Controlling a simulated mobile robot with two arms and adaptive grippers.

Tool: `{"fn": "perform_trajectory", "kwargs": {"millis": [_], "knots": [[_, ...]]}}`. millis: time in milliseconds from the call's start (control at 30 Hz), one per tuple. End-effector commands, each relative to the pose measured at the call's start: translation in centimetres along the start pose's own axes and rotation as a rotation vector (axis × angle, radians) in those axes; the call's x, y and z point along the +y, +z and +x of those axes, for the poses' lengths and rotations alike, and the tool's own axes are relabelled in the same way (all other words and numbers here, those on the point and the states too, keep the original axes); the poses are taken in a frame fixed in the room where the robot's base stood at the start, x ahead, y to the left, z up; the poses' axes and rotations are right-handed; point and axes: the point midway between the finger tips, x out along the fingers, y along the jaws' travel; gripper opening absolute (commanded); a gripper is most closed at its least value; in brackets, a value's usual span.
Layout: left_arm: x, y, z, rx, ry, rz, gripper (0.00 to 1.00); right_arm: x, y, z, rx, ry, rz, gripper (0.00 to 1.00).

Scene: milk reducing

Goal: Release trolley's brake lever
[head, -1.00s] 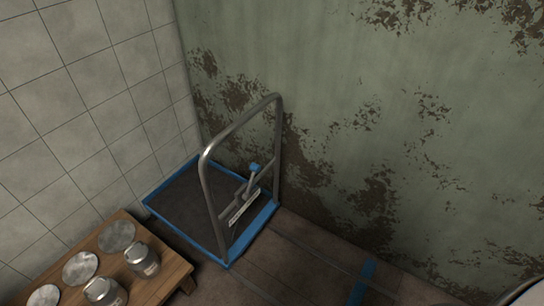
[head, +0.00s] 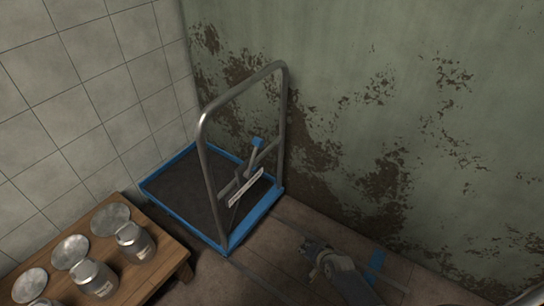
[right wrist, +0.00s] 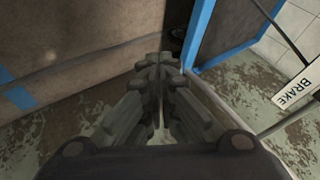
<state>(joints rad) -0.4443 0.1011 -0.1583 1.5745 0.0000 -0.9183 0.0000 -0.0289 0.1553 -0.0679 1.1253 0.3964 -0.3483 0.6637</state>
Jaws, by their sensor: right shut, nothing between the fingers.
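The trolley (head: 257,218) has a blue-rimmed dark platform and a grey tubular handle frame. It stands in the corner. Its brake lever (head: 257,142), with a blue tip, slants up from a crossbar on the handle frame. A white label (head: 246,187) sits below the lever. In the right wrist view this label reads BRAKE (right wrist: 296,90), and the trolley's blue edge (right wrist: 198,32) is at the top; the lever tip is not visible there. My right gripper (head: 306,245) is shut and empty, to the right of the trolley and apart from the lever. Its closed fingers (right wrist: 158,64) fill the middle of the wrist view. My left gripper is not in view.
A wooden table (head: 170,261) at lower left holds several metal cans (head: 135,243) and round lids (head: 110,220). A peeling green wall (head: 400,110) is behind the trolley, a tiled wall (head: 80,100) left. Floor with blue tape (head: 375,262) lies to the right.

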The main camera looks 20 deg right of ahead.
Motion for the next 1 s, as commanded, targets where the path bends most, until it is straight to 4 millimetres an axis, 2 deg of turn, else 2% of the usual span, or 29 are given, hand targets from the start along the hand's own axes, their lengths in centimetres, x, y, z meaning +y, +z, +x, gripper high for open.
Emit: {"fn": "perform_trajectory", "kwargs": {"millis": [33, 167, 300, 400, 500, 700, 1000], "knots": [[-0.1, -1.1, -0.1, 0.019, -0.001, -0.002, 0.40, -2.3, -2.5, 1.3, 0.038, -0.063, 0.084, 0.00], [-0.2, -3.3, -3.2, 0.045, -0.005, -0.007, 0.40, -8.9, -8.6, 1.3, 0.093, -0.226, 0.308, 0.00], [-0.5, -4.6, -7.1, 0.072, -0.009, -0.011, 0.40, -15.4, -14.2, -0.7, 0.107, -0.412, 0.520, 0.00], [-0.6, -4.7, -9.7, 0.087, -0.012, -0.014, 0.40, -19.1, -17.2, -2.7, 0.095, -0.528, 0.637, 0.00], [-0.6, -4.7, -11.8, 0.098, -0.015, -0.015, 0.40, -21.7, -19.2, -4.7, 0.074, -0.616, 0.719, 0.00], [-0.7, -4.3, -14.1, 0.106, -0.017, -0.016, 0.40, -24.1, -20.9, -7.0, 0.044, -0.700, 0.795, 0.00], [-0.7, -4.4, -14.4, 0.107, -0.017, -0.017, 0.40, -24.4, -21.1, -7.2, 0.042, -0.704, 0.801, 0.00]]}}
